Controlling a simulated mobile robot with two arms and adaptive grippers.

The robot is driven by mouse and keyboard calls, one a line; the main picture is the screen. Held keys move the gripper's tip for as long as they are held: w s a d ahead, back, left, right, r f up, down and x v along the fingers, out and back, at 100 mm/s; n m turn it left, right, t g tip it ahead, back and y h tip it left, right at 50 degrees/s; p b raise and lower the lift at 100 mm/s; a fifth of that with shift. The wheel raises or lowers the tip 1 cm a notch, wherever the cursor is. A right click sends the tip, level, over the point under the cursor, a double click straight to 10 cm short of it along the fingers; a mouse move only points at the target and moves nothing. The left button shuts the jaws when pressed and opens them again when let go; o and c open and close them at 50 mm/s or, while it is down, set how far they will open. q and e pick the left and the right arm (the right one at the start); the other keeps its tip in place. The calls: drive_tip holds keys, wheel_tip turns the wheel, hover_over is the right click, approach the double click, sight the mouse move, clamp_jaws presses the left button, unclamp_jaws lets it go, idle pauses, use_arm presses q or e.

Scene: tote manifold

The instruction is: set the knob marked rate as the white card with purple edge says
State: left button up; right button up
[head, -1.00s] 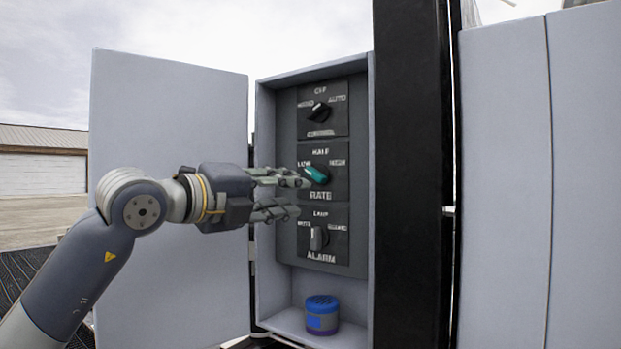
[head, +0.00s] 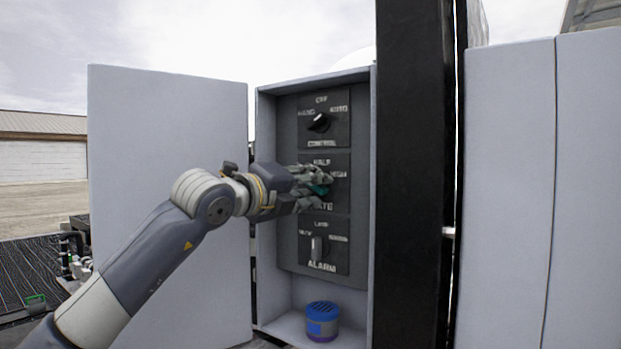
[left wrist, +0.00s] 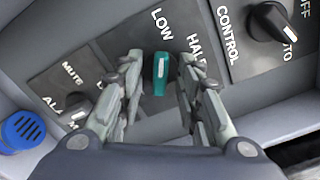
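The rate knob is a teal bar knob (left wrist: 157,74) on the middle plate of the open cabinet. In the left wrist view its white line points toward LOW; HALF is readable beside it. In the head view the knob (head: 320,190) is partly hidden by my fingers. My left gripper (left wrist: 158,80) has its fingers on either side of the knob, with narrow gaps showing. It also shows in the head view (head: 322,184) in front of the rate plate. No white card with a purple edge is visible. My right gripper is not in view.
A black control knob (head: 319,122) sits above and a grey alarm knob (head: 317,247) below. A blue round can (head: 322,321) stands on the cabinet floor. The open door (head: 165,200) is at left, a black post (head: 410,180) at right.

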use_arm(q)
drive_tip(key=shift+w+d, duration=0.1)
drive_tip(key=shift+w, duration=0.05)
clamp_jaws()
drive_tip(key=shift+f, duration=0.1)
